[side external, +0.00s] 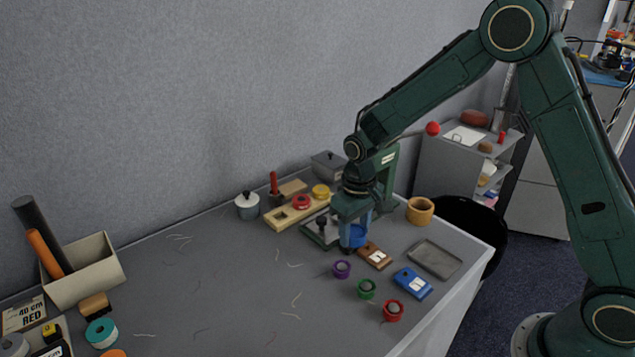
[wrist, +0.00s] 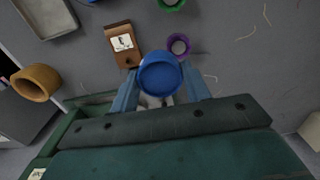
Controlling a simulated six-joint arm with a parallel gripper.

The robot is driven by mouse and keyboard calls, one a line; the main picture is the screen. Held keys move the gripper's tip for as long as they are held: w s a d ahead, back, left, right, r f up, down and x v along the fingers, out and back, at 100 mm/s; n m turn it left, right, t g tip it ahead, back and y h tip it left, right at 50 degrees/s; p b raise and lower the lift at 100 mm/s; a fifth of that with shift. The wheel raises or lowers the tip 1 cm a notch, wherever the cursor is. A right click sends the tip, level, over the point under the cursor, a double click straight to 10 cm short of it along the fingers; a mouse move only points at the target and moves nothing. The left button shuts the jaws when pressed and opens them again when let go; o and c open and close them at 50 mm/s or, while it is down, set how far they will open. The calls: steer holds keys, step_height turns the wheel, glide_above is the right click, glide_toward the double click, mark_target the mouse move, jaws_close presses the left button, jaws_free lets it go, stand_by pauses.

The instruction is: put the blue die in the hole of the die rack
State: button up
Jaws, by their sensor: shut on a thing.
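The blue die (side external: 354,236) is a round blue piece held between the fingers of my gripper (side external: 354,228). In the wrist view the blue die (wrist: 160,74) sits between the two blue-grey fingers of my gripper (wrist: 161,86), its round face showing. My gripper is shut on it. The tan wooden board (side external: 276,220), which looks like the die rack, lies behind and to the left of my gripper. A red ring (side external: 301,202) sits on it and a yellow ring (side external: 321,191) is at its right end. A dark spot near its left end looks like a hole.
A green press (side external: 390,160) with a red-ball lever stands close behind my gripper. A brown labelled block (side external: 374,256), a purple ring (side external: 342,269), a blue labelled block (side external: 412,284) and a grey tray (side external: 435,259) lie in front. The table's left middle has only thread scraps.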

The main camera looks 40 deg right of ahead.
steer(key=w+a+r, duration=0.4)
steer(key=a+r, duration=0.3)
steer(key=a, duration=0.3)
steer(key=w+a+r, duration=0.4)
steer(key=a+r, duration=0.2)
steer(key=a, duration=0.4)
steer(key=f, duration=1.5)
steer(key=shift+w+d+f, duration=0.1)
steer(key=shift+d+f, duration=0.15)
steer(key=shift+f, duration=0.05)
steer(key=shift+f, duration=2.15)
steer(key=shift+f, duration=0.1)
steer(key=o, duration=1.2)
